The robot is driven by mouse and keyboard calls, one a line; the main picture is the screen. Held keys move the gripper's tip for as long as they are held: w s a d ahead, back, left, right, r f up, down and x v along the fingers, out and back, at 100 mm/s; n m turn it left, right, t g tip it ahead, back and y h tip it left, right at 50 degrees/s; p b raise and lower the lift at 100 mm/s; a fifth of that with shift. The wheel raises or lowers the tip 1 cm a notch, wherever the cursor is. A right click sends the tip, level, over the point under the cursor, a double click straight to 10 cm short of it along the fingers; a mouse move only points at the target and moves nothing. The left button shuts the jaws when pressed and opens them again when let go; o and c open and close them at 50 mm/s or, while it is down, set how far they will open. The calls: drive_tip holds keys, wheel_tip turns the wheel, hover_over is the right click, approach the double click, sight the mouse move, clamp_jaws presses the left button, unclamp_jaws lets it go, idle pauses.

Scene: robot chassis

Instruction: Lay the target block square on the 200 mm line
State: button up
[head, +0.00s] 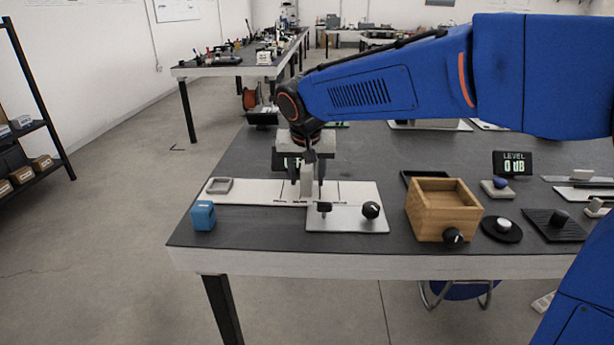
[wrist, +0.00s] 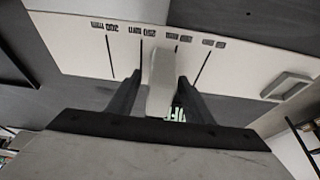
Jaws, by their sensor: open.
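The pale ruled strip (head: 260,190) lies along the table's front left. In the wrist view the strip (wrist: 75,55) shows several dark cross lines with small mm labels, too blurred to read surely. A pale upright block (head: 307,182), seemingly the target block, stands at the strip. The block (wrist: 161,88) also shows between my fingers in the wrist view, its tip between two cross lines. My gripper (head: 308,182) points down over the strip, open, with one finger on each side of the block. Finger contact and the block's base are hard to see.
A blue cube (head: 204,216) stands at the front left edge, near a grey square frame (head: 219,185) on the strip. A plate with a black knob (head: 371,210) and a wooden box (head: 443,215) stand to the right. A dark display behind my gripper is partly hidden.

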drive_tip(key=v, duration=1.7)
drive_tip(key=shift+r, duration=0.15)
drive_tip(key=shift+s, duration=0.2)
